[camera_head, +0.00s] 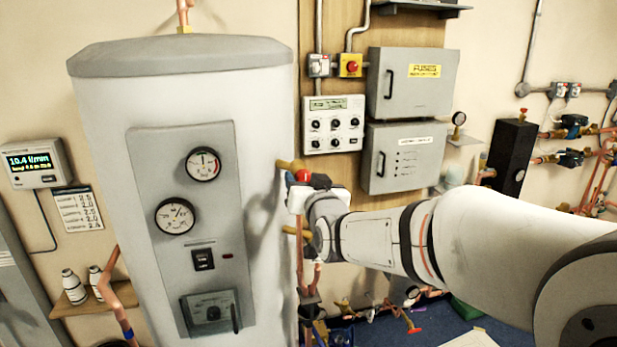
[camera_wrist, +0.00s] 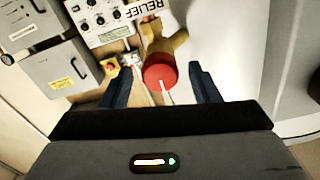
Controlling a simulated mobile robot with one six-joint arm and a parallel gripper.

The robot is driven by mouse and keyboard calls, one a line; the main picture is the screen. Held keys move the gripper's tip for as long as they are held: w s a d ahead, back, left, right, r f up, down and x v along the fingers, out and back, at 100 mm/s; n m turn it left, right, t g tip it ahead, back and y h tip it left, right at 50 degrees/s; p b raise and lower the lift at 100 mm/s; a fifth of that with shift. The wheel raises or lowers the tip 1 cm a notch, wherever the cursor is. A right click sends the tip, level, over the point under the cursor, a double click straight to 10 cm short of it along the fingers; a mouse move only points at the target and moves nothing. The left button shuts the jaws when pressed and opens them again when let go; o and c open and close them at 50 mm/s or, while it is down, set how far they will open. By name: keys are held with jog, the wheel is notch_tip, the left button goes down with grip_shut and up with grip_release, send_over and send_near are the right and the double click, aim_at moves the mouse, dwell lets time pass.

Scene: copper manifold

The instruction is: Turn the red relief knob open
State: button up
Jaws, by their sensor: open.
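The red relief knob (camera_wrist: 160,72) sits on a brass valve body (camera_wrist: 165,35) in the wrist view, with a white "RELIEF" label (camera_wrist: 142,8) beside it. The knob has a pale mark on its face. My gripper (camera_wrist: 164,80) is open, with one dark finger on each side of the knob and a visible gap on both sides. In the head view the red knob (camera_head: 302,176) shows at the right side of the white cylinder (camera_head: 262,120). My gripper (camera_head: 306,184) is right at it there, and my wrist hides part of the valve.
A control panel with knobs (camera_head: 334,124) and two grey boxes, upper (camera_head: 408,85) and lower (camera_head: 403,157), are on the wall behind. Copper pipes (camera_head: 299,262) run below the valve. The cylinder wall stands close to my gripper on the left in the head view.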

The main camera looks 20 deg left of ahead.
jog(key=shift+w, duration=0.1)
jog(key=shift+c, duration=0.4)
jog(key=shift+a, duration=0.1)
jog(key=c, duration=0.9)
jog(key=shift+f+b, duration=0.15)
jog(key=shift+b, duration=0.55)
jog(key=shift+m+b, duration=6)
jog(key=shift+b, duration=1.8)
